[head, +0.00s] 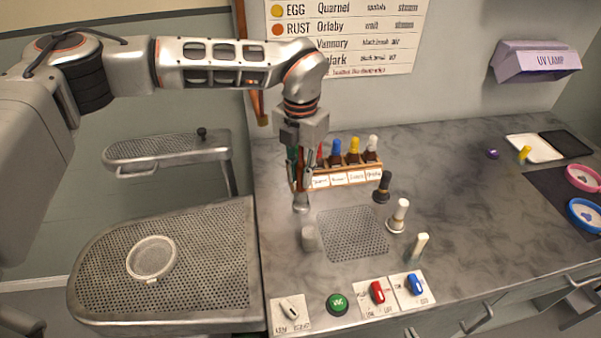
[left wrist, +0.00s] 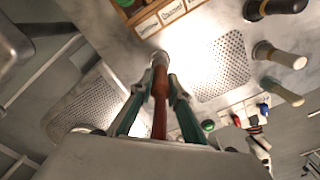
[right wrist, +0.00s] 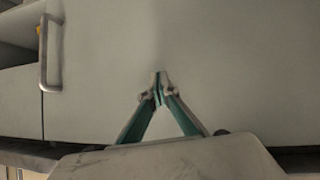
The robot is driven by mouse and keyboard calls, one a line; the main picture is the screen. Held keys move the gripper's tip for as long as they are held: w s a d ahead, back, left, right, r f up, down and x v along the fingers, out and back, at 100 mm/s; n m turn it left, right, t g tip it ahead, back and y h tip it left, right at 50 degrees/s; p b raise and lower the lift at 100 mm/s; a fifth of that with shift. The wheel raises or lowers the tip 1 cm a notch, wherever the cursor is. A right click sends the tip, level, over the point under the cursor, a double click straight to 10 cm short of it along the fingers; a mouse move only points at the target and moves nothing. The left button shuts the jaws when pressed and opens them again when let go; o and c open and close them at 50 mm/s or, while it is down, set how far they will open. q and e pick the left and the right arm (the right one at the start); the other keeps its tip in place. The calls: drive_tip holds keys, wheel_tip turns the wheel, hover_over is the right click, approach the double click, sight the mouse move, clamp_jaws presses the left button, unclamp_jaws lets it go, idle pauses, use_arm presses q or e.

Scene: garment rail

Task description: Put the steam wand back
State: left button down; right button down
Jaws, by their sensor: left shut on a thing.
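The steam wand (left wrist: 160,95) has a red-brown handle and a metal end. My left gripper (head: 302,180) is shut on it, with the two green fingers (left wrist: 155,100) on either side of the handle in the left wrist view. In the head view the wand's metal end (head: 301,202) points down above the counter, just left of the bottle rack. A small pale grey cylinder (head: 309,238) is just below it; I cannot tell whether they touch. My right gripper (right wrist: 160,92) has its fingertips together with nothing visible between them, before a pale cabinet front. It is outside the head view.
A wooden rack (head: 345,178) of capped bottles stands behind a perforated plate (head: 353,234). A black-handled tool (head: 382,187), a white-handled one (head: 399,214) and a cream peg (head: 419,247) stand to the right. Switches and a green button (head: 337,303) line the front edge. A perforated board (head: 200,265) is at left.

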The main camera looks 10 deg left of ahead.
use_arm(q)
drive_tip(key=shift+f, duration=0.2)
idle(0.3)
drive_tip(key=shift+f+b, duration=0.35)
drive_tip(key=shift+f, duration=0.05)
drive_tip(key=shift+f, duration=0.25)
drive_tip(key=shift+f+b, duration=0.2)
drive_tip(key=shift+b, duration=0.1)
idle(0.5)
drive_tip(key=c, duration=1.5)
unclamp_jaws()
drive_tip(key=shift+r, duration=0.1)
